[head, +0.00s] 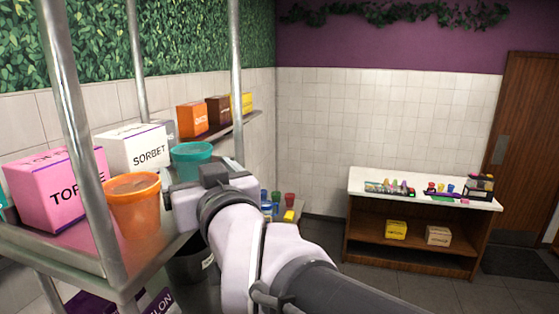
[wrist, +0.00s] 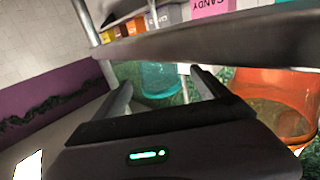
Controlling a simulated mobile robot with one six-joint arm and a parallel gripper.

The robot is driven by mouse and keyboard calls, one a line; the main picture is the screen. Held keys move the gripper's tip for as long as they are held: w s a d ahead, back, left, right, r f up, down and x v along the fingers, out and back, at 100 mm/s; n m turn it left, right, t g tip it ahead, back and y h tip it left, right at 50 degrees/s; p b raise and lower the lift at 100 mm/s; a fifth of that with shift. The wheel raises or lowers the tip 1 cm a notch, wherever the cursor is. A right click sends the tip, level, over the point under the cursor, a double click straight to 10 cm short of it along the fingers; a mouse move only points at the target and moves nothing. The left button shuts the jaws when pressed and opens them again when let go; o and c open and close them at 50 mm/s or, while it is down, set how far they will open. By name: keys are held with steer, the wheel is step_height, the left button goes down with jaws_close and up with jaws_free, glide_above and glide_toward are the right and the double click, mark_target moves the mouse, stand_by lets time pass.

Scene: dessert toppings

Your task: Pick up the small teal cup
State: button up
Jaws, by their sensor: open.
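The teal cup (head: 192,155) stands upright on the metal shelf in the head view, behind my gripper and right of the white SORBET box. My gripper (head: 168,192) is at the shelf, in front of the cup and beside the orange tub; its body hides the cup's lower part. In the wrist view the teal cup (wrist: 160,78) shows between and beyond the two spread fingers of my gripper (wrist: 160,78). The fingers are open, and nothing appears held. I cannot tell how far the fingertips are from the cup.
An orange tub (head: 133,200) stands left of my gripper. A pink box (head: 55,190) and the white SORBET box (head: 133,148) stand behind. Metal posts (head: 82,140) rise at the shelf's front. A wooden counter (head: 420,186) stands far right, with clear floor before it.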

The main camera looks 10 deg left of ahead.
mark_target(194, 164)
steer(key=p+x, duration=0.1)
steer(key=x, duration=0.4)
steer(key=shift+w+a+f, duration=0.1)
steer(key=shift+w+f, duration=0.05)
steer(key=shift+w, duration=0.2)
steer(key=shift+s, duration=0.2)
steer(key=shift+s+d, duration=0.15)
steer(key=shift+d, duration=0.1)
steer(key=shift+c, duration=1.1)
steer(key=c, duration=1.1)
